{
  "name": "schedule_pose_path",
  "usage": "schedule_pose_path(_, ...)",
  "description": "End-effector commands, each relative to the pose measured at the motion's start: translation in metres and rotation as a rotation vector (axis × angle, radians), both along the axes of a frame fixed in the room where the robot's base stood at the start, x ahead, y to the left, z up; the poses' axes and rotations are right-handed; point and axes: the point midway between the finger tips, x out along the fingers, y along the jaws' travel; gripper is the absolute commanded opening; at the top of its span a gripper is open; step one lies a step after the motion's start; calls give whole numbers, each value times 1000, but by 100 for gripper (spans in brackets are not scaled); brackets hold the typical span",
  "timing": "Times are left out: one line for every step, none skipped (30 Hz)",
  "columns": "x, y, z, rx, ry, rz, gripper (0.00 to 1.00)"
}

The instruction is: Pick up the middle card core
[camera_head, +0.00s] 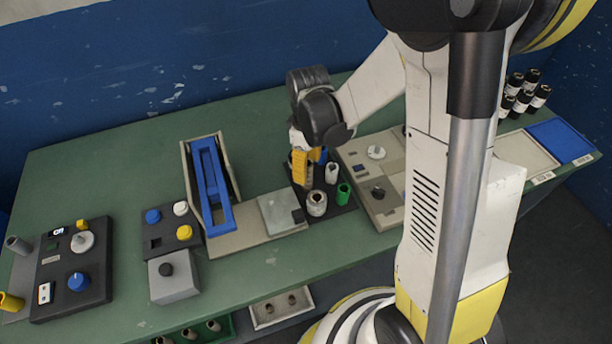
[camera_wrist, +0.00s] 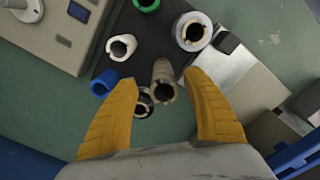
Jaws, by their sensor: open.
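My gripper (camera_wrist: 161,79) is open, its two yellow fingers apart on either side of a brown card-coloured core (camera_wrist: 163,78) in the wrist view. The core stands on a dark tray (camera_wrist: 128,62); a second dark-holed ring (camera_wrist: 145,103) shows close beside it, partly overlapped. I cannot tell whether the fingers touch the core. In the head view my gripper (camera_head: 306,168) points down over the left part of the dark tray (camera_head: 343,207) and hides the brown core. Which core counts as the middle one is not clear from these views.
Around it on the tray are a white tube (camera_wrist: 121,47), a blue tube (camera_wrist: 104,82), a green tube (camera_wrist: 146,4) and a large pale roll (camera_wrist: 193,31). A beige machine panel (camera_head: 379,170) lies right, and a blue-framed unit (camera_head: 211,180) left. The front table strip is clear.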

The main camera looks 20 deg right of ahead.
Motion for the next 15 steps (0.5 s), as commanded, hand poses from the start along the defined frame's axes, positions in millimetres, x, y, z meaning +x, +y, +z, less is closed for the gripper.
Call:
schedule_pose_path(0,0,-3,0,0,0,57)
schedule_pose_path(0,0,-5,0,0,0,57)
schedule_pose_path(0,1,-8,0,0,0,57)
schedule_pose_path(-1,1,-11,0,0,0,57)
schedule_pose_path(-1,1,-15,0,0,0,57)
schedule_pose_path(-1,2,-22,0,0,0,57)
schedule_pose_path(-2,2,-27,0,0,0,57)
schedule_pose_path(-2,3,-32,0,0,0,57)
schedule_pose_path(-3,4,-39,0,0,0,57)
schedule_pose_path(-2,3,-44,0,0,0,57)
schedule_pose_path(-2,3,-48,0,0,0,57)
schedule_pose_path(-2,3,-52,0,-1,-1,57)
schedule_pose_path(-2,3,-54,0,-1,-1,57)
schedule_pose_path(-2,3,-54,0,-1,-1,57)
schedule_pose_path(-2,3,-54,0,-1,-1,57)
